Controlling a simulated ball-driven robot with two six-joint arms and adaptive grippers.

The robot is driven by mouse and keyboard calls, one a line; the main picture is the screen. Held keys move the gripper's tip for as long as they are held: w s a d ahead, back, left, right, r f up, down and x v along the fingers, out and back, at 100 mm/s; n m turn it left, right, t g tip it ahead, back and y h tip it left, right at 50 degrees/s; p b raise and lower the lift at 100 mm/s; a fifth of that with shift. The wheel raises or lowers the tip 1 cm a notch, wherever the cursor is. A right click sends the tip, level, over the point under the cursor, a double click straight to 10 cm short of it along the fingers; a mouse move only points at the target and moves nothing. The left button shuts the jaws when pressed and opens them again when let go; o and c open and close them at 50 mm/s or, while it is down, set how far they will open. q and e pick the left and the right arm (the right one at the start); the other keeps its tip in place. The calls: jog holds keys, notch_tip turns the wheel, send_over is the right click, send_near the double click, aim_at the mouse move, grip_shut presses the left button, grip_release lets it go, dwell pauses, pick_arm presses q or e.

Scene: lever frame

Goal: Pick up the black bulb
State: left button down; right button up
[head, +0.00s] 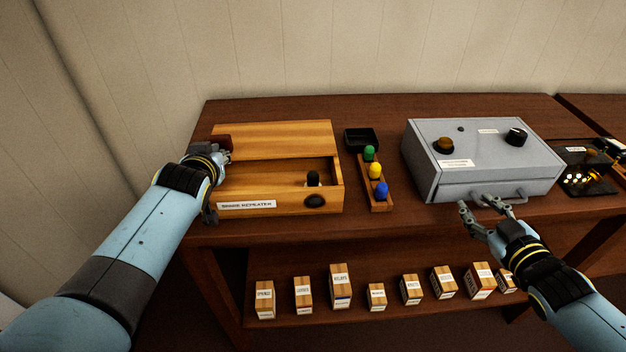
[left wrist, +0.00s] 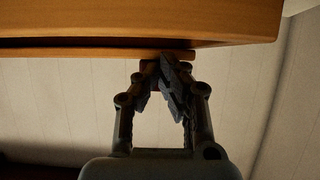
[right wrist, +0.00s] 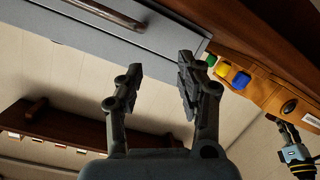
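The black bulb (head: 312,178) stands in the open front compartment of the wooden box (head: 262,206), near its right end. My left gripper (head: 226,154) is at the box's left side, well left of the bulb. In the left wrist view its fingertips (left wrist: 162,60) come together at a wooden bar (left wrist: 182,57) under the box's edge; I cannot tell whether they grip it. My right gripper (head: 476,207) is open and empty in front of the grey case (head: 430,170); its spread fingers also show in the right wrist view (right wrist: 160,72).
A wooden holder (head: 377,205) with green (head: 369,153), yellow (head: 375,170) and blue (head: 382,190) bulbs stands right of the box. A black tray (head: 361,139) sits behind it. The grey case has a front handle (head: 499,197). Several small labelled boxes (head: 340,287) stand on the lower shelf.

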pick_arm(q)
jog(key=shift+r, duration=0.15)
pick_arm(e)
jog(key=shift+m+g+h, duration=0.3)
jog(key=shift+g+h, duration=0.2)
jog(key=shift+h, duration=0.3)
jog(key=w+a+r, duration=0.1)
jog(key=w+r, duration=0.1)
jog(key=w, duration=0.2)
jog(key=w+a+r, duration=0.1)
jog(key=w+r, duration=0.2)
jog(key=w+a+r, duration=0.2)
jog(key=w+r, duration=0.1)
jog(key=w, duration=0.1)
jog(key=shift+w+r, duration=0.1)
jog(key=shift+w, duration=0.2)
jog(key=w+a+g, duration=0.3)
jog(key=a, duration=0.2)
jog(key=n+g+y, duration=0.4)
jog(key=g, duration=0.4)
send_near(314, 174)
jog(key=shift+y, duration=0.3)
jog(key=shift+d+x, duration=0.1)
jog(key=shift+x, duration=2.2)
jog(key=shift+d+x, duration=0.15)
jog(key=shift+x, duration=2.15)
jog(key=shift+c, duration=0.5)
jog(key=c, duration=0.6)
